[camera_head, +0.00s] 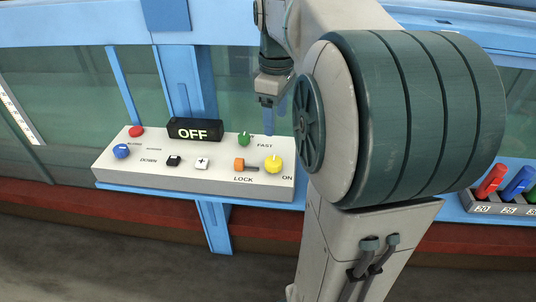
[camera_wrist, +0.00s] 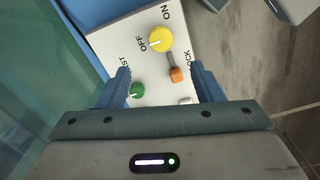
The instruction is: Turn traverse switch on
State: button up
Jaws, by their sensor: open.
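The white control panel (camera_head: 215,183) is on a blue ledge by the glass flume. Its yellow knob (camera_head: 273,163) is at the right end, and it also shows in the wrist view (camera_wrist: 160,38) between OFF and ON labels. The knob's white mark points toward OFF. A black display (camera_head: 195,130) reads OFF. An orange LOCK lever (camera_head: 240,164) is beside the yellow knob. My gripper (camera_head: 268,100) is above the panel's right end, open and empty, apart from the knob. In the wrist view its two fingers (camera_wrist: 163,82) are spread wide.
The panel also carries a green FAST knob (camera_head: 244,139), a red button (camera_head: 136,131), a blue knob (camera_head: 121,151), and black (camera_head: 173,161) and white (camera_head: 202,163) buttons. A rack of coloured handles (camera_head: 490,182) is at far right. Glass walls and blue posts stand behind the panel.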

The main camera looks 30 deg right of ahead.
aim_at(275, 161)
notch_tip(275, 161, down, 13)
jog(key=shift+r+b, duration=0.2)
jog(key=shift+b, duration=0.25)
jog(key=c, duration=1)
